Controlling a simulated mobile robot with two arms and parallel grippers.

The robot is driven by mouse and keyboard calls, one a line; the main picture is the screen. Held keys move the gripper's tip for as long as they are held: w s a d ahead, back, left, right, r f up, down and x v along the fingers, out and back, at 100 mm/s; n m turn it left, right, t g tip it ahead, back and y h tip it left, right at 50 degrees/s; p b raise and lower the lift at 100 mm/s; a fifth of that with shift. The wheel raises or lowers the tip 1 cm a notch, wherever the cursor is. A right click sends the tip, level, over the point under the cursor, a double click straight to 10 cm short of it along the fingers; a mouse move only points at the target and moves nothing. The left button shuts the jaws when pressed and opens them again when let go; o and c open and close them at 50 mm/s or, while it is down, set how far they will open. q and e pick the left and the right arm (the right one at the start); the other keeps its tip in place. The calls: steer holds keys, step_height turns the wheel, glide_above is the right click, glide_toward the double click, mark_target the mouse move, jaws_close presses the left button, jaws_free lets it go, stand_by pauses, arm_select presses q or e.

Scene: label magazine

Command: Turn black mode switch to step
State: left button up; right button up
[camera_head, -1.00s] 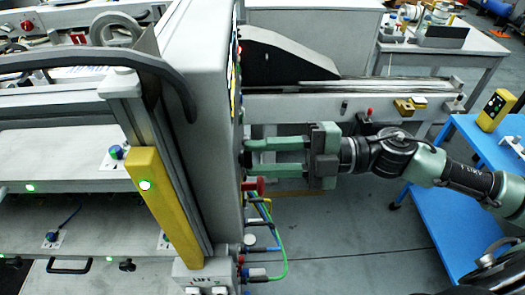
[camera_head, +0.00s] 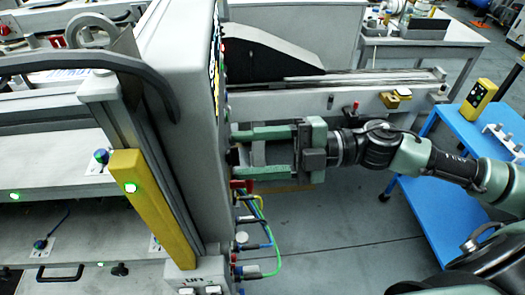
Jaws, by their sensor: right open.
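My right gripper (camera_head: 234,154) reaches in from the right with its two green fingers spread, one above the other. The fingertips are at the right side face of the tall grey control cabinet (camera_head: 180,110). A small dark knob (camera_head: 237,156) shows between the fingertips, close to the panel; it appears to be the black mode switch. The panel face is seen almost edge-on, so the switch's markings and setting are hidden. I cannot tell whether the fingers touch the knob. My left gripper is not in view.
Below the gripper, a red part (camera_head: 238,184) and blue, yellow and green cables (camera_head: 270,235) stick out from the cabinet. A conveyor rail (camera_head: 350,92) runs behind the gripper. A blue table (camera_head: 450,180) with a yellow handheld box (camera_head: 478,97) stands at the right.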

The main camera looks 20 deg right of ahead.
steer(key=p+v, duration=0.1)
steer(key=v, duration=0.6)
steer(key=shift+d, duration=0.35)
steer(key=shift+s, duration=0.1)
stand_by(0.6)
